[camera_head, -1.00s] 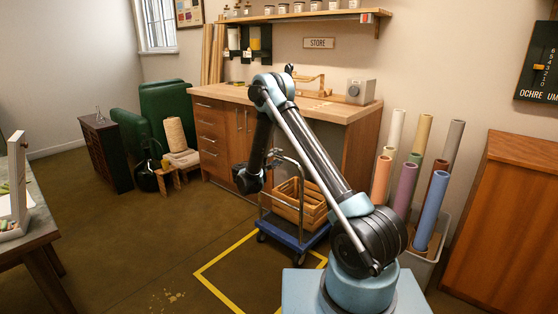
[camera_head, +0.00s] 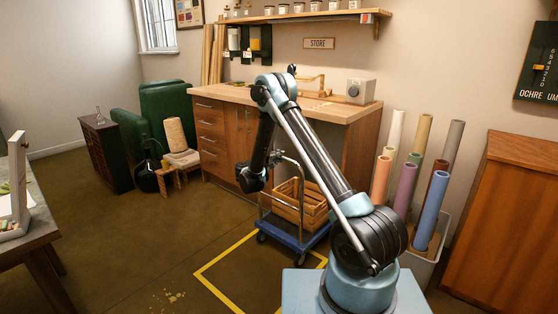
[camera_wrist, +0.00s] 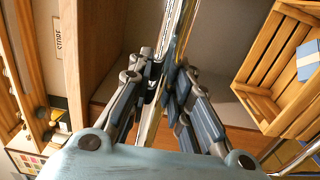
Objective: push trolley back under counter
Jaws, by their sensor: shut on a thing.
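The trolley (camera_head: 296,243) has a blue deck on small wheels and a tall metal handle. It stands at the counter's (camera_head: 340,112) open bay, by the far edge of the yellow floor outline (camera_head: 213,287); how deep it is under the top is hard to tell. A slatted wooden crate (camera_head: 313,207) rides on the deck and also shows in the wrist view (camera_wrist: 262,104). In the wrist view my gripper (camera_wrist: 166,75) is shut on the shiny handle bar (camera_wrist: 180,22). In the head view my wrist and arm hide part of the handle and the grip.
Drawers and cupboard doors (camera_head: 217,135) flank the bay on the left, and a side panel (camera_head: 359,165) on the right. A bin of coloured rolls (camera_head: 432,212) stands right of it. A small stool (camera_head: 182,166) and green armchair (camera_head: 167,100) are left.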

